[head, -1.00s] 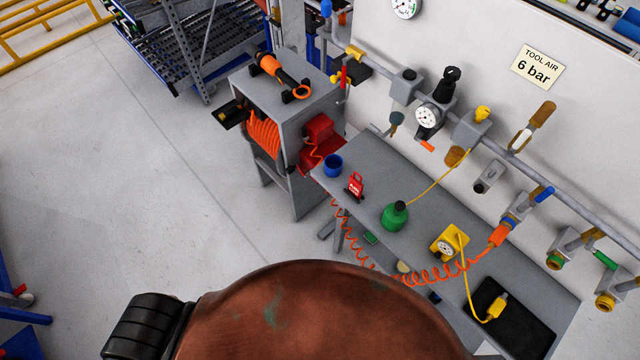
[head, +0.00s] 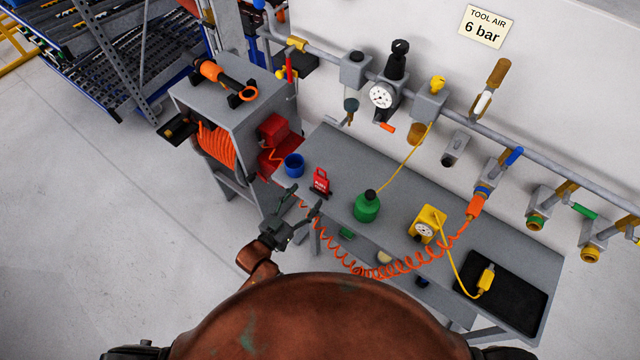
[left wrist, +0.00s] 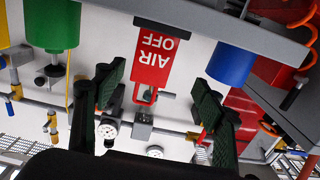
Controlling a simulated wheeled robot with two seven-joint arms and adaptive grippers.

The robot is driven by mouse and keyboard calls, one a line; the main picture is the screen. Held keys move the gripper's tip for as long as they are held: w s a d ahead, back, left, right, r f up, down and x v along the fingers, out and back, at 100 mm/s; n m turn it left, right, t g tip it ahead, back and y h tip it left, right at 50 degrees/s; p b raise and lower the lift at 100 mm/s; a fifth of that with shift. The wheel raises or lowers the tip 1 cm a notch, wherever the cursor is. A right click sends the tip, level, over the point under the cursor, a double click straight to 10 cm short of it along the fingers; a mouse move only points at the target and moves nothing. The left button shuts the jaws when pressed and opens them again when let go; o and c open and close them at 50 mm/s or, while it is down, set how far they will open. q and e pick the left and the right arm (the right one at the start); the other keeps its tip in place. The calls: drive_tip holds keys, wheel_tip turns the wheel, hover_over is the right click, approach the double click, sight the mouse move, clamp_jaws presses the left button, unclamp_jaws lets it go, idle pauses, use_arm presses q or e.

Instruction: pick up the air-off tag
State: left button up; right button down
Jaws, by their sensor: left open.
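The air-off tag is a small red tag (head: 320,182) with white lettering, standing on the grey bench between the blue cup and the green bottle. In the left wrist view the red tag (left wrist: 156,55) appears upside down, reading AIR OFF, with its red loop toward the gripper. My left gripper (head: 303,201) is open and empty, at the bench's front edge just left of and in front of the tag. In the left wrist view its two fingers (left wrist: 155,95) stand apart on either side of the tag, without visible contact. My right gripper does not show.
A blue cup (head: 294,165) stands left of the tag and a green bottle (head: 367,207) right of it. An orange coiled hose (head: 345,258) hangs along the bench's front.

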sight(320, 182)
use_arm(q)
drive_tip(key=w+d, duration=0.2)
drive_tip(key=w+d+r, duration=0.1)
drive_tip(key=w+d, duration=0.2)
drive_tip(key=shift+r, duration=0.15)
drive_tip(key=shift+w+d, duration=0.25)
drive_tip(key=shift+w, duration=0.25)
drive_tip(key=shift+c, duration=0.5)
drive_tip(key=c, duration=1.3)
drive_tip(key=shift+r, duration=0.1)
